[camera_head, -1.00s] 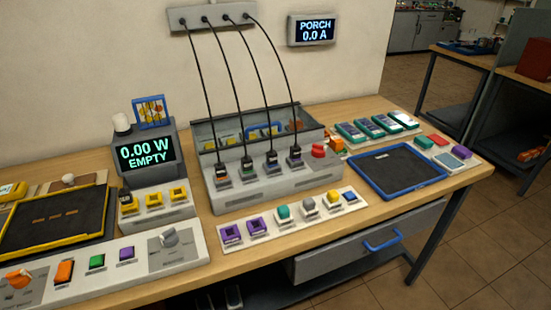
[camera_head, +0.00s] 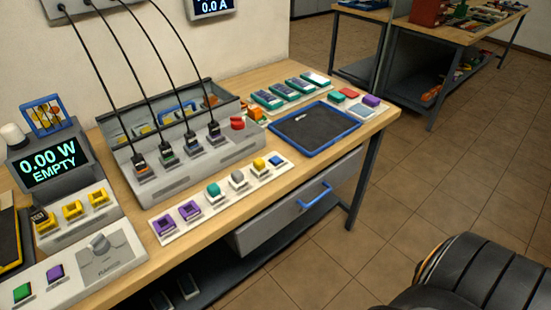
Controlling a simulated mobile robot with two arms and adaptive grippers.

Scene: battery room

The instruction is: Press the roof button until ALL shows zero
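A white strip (camera_head: 221,200) lies along the bench's front edge with purple, teal (camera_head: 213,189), grey (camera_head: 237,177), yellow (camera_head: 259,164) and blue (camera_head: 276,160) buttons or blocks. No label reading "roof" is legible on any of them. The wall display (camera_head: 211,5) is cut off by the top edge; only "0.0 A" is readable now. A second display (camera_head: 47,166) on the left reads "0.00 W EMPTY".
A grey box (camera_head: 190,160) with several black cables plugged in stands behind the strip. A blue-rimmed tray (camera_head: 315,151) lies to its right. A drawer with a blue handle (camera_head: 314,197) is under the bench. Open tiled floor (camera_head: 430,190) lies to the right.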

